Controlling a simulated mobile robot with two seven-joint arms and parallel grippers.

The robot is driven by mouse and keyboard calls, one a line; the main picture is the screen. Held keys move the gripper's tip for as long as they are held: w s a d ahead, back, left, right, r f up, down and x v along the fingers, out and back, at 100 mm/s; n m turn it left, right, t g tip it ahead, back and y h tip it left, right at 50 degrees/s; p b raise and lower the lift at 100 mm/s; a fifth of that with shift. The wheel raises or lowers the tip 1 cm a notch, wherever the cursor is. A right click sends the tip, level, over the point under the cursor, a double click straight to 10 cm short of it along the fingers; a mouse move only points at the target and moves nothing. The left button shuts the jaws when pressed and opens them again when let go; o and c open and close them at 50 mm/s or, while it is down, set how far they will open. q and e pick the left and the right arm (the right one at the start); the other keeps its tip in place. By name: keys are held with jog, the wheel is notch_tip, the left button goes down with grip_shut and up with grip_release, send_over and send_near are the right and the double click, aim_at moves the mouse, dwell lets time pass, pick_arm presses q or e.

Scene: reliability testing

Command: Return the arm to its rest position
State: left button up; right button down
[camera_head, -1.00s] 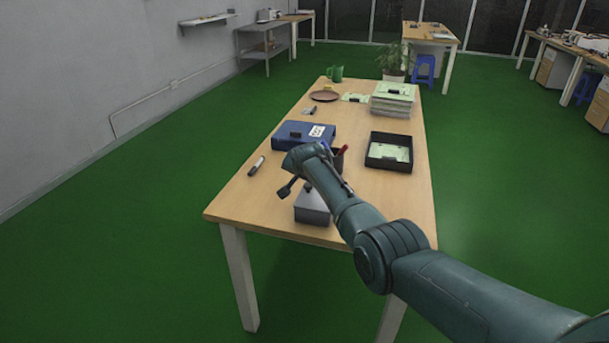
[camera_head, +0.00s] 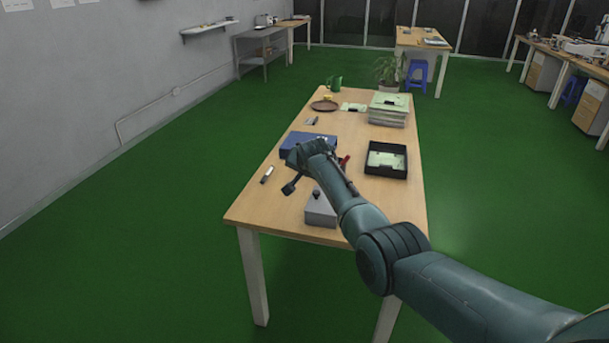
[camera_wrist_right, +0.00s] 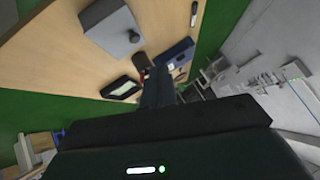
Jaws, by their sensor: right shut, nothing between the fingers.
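My right arm (camera_head: 365,225) comes in from the lower right and reaches over the near part of the wooden table (camera_head: 255,207). In the right wrist view the gripper fingers (camera_wrist_right: 157,88) are together with nothing held. My left gripper is in no view.
Green floor (camera_head: 150,240) left is clear.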

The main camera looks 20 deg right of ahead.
jog(key=s+f+n+g, duration=0.1)
jog(key=s+f+n, duration=0.1)
jog(key=s+f, duration=0.7)
jog(key=s+f+n+g, duration=0.2)
jog(key=s+f, duration=0.4)
jog(key=s, duration=0.8)
jog(key=s+a+r+n+g+y, duration=0.1)
jog(key=s+a+r+n, duration=0.1)
jog(key=s, duration=0.8)
jog(key=s+a+r+n+g, duration=0.1)
jog(key=s+n, duration=0.1)
jog(key=s, duration=0.8)
jog(key=s+a+r+n+y, duration=0.1)
jog(key=s+a+r+n, duration=0.1)
jog(key=s, duration=0.8)
jog(key=w+a+f+t+y, duration=0.1)
jog(key=w+a+f+t, duration=0.1)
jog(key=f, duration=0.3)
jog(key=w+a+f+n+t+y, duration=0.1)
jog(key=w+a+f+t, duration=0.2)
jog(key=f, duration=0.2)
jog(key=shift+w+f+t, duration=0.2)
jog(key=shift+f+t, duration=0.15)
jog(key=shift+t, duration=0.05)
